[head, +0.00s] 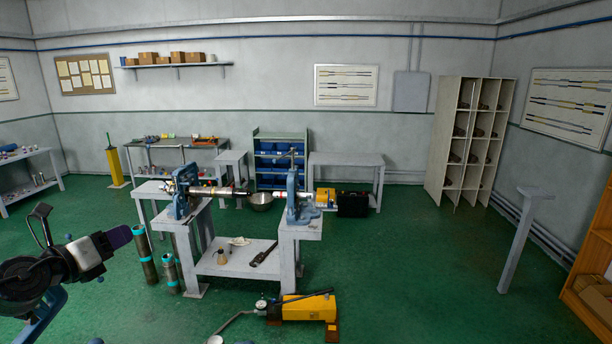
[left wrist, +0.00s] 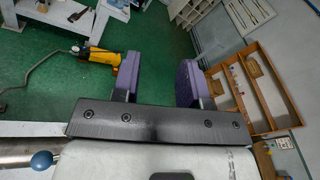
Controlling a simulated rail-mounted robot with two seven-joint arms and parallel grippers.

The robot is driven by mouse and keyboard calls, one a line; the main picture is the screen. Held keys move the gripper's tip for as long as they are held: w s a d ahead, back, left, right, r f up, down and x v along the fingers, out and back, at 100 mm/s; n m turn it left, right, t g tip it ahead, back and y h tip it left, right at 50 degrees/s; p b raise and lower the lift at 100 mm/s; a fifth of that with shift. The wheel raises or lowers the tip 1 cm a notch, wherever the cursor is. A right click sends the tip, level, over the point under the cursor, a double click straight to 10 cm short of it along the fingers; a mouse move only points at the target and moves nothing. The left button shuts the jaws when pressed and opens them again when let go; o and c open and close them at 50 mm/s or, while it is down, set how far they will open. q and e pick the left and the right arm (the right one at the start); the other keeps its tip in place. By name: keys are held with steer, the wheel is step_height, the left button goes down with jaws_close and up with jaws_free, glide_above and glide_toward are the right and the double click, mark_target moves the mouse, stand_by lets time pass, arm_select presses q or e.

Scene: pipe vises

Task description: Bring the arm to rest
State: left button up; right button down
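My left gripper (head: 118,237) shows at the left of the head view, with purple finger pads. It is raised in free air in front of the vise benches and touches nothing. In the left wrist view its two purple fingers (left wrist: 158,78) stand well apart with nothing between them, so it is open and empty. My right gripper is in neither view.
A yellow hydraulic pump (head: 305,308) with a hose lies on the green floor; it also shows in the left wrist view (left wrist: 103,56). Upright pipes (head: 147,258) stand left of the benches. An orange shelf (head: 596,262) stands at the right edge.

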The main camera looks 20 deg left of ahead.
arm_select(q)
steer(key=s+d+f+n+g+y+p, duration=0.1)
steer(key=s+d+f+n+g+y, duration=0.1)
steer(key=d+f+n, duration=0.35)
steer(key=s+d+f+n+g+y+p, duration=0.1)
steer(key=s+d+f+n+g+y, duration=0.1)
steer(key=f+n, duration=0.65)
steer(key=s+d+f+n+g+y+p, duration=0.1)
steer(key=s+d+f+n+g+y, duration=0.1)
steer(key=d+f+n, duration=0.35)
steer(key=s+d+f+n+g+h+p, duration=0.3)
steer(key=s+d+f+n+h, duration=0.1)
steer(key=s+d+f, duration=0.4)
steer(key=s+d+f+n+g+h+p, duration=0.3)
steer(key=s+d+f, duration=0.5)
steer(key=s+d, duration=0.4)
steer(key=shift+d+n+g+h, duration=0.5)
steer(key=shift+d+n+g, duration=0.05)
steer(key=shift+g, duration=0.15)
